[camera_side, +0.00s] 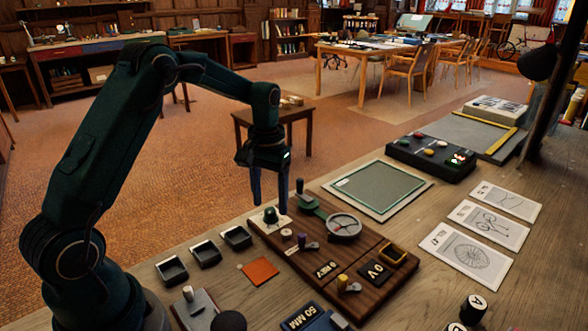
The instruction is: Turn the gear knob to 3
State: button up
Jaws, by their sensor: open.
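A small dark green knob (270,215) stands on a pale plate at the far left end of the brown wooden panel (375,285). I take it for the gear knob, but any numbers around it are too small to read, so I cannot tell its setting. My gripper (271,203) points down over this knob with its two dark blue fingers apart and nothing visible between them. The fingertips are close to the knob's top, one on either side of it in this view. I cannot tell if they touch it.
Smaller levers, a yellow-framed part (392,254) and labels share the panel. Black trays (204,253) and an orange square (261,271) lie to the left. A green board (378,187) lies behind.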

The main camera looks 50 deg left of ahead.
aim_at(270, 210)
jog(key=shift+r, duration=1.75)
